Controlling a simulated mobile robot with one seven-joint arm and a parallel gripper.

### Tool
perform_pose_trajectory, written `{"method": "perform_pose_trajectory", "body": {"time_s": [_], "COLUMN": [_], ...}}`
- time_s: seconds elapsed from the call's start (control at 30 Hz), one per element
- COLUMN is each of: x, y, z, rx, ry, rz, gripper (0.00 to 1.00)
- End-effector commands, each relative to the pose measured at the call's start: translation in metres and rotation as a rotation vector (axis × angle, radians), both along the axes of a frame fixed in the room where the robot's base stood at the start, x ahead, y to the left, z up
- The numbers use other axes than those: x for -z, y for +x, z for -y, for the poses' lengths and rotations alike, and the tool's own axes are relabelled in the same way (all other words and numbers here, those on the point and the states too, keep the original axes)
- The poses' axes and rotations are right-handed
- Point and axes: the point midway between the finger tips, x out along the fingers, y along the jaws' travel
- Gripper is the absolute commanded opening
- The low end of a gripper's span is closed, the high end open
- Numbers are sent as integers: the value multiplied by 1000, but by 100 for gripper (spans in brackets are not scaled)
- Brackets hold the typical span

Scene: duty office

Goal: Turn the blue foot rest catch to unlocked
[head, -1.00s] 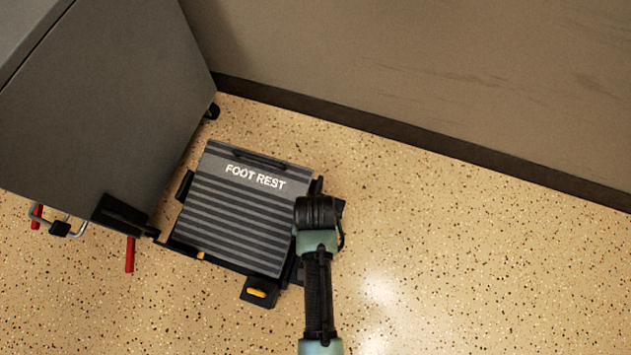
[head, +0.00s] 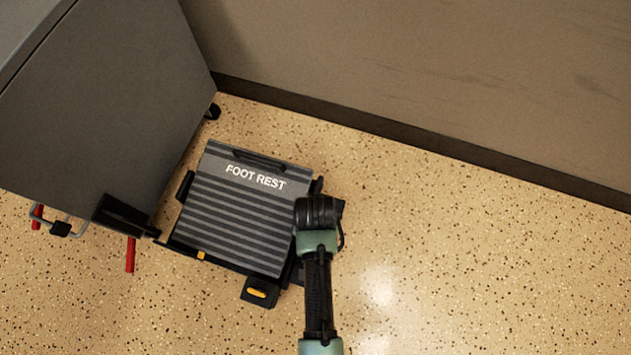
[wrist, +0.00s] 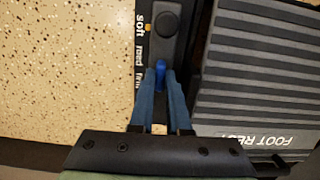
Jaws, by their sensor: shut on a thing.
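The blue catch (wrist: 160,73) shows in the wrist view as a small upright blue piece between my fingertips, on the dark side strip of the foot rest. My gripper (wrist: 160,82) is shut on it, with a blue finger on each side. The foot rest (head: 240,208) is a grey ribbed plate on the floor; its lettered surface also shows at the right of the wrist view (wrist: 255,75). In the head view my arm covers the plate's right edge and hides the catch and fingertips. I cannot read the catch's lock setting.
A yellow-marked pedal (head: 260,292) sits at the plate's front corner. A grey cabinet (head: 110,100) stands left. Speckled floor is clear at right.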

Motion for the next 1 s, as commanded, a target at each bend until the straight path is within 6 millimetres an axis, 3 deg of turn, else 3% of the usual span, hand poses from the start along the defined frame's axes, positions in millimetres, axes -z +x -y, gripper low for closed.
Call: {"method": "perform_pose_trajectory", "body": {"time_s": [0.37,1.0], "x": [-7,-3], "y": [0,0], "z": [0,0], "rx": [-207,-813], "ry": [0,0], "rz": [-2,-2], "gripper": [0,0]}}
